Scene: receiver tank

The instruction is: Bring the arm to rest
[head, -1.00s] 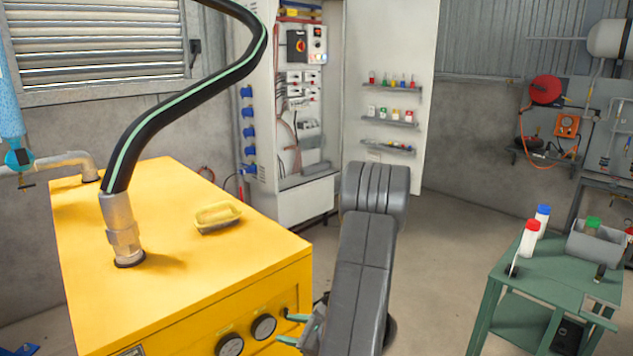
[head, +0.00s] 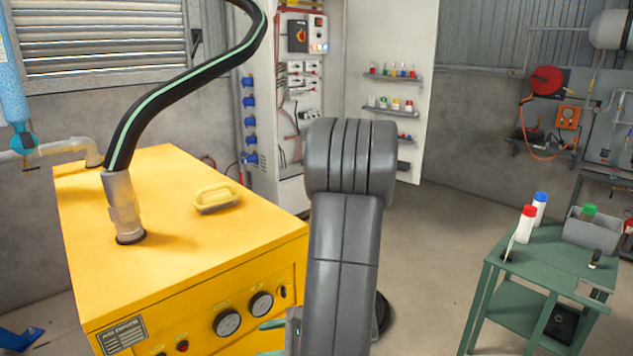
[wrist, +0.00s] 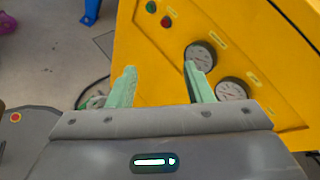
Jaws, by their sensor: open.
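My gripper (wrist: 160,88) shows in the wrist view with its two green fingers apart and nothing between them. It points toward the front panel of the yellow machine (wrist: 145,40), which has two gauges and a few buttons. In the head view my arm rises in front of the machine's right side, and the gripper is mostly hidden low behind the arm, with a bit of green finger showing near the panel. Whether the fingers touch the panel cannot be told.
The yellow machine (head: 200,270) carries a black hose (head: 150,105) and a yellow-handled brush (head: 216,198). An open cabinet (head: 275,140) stands behind. A green cart (head: 550,262) with bottles is at the right. The floor between is clear.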

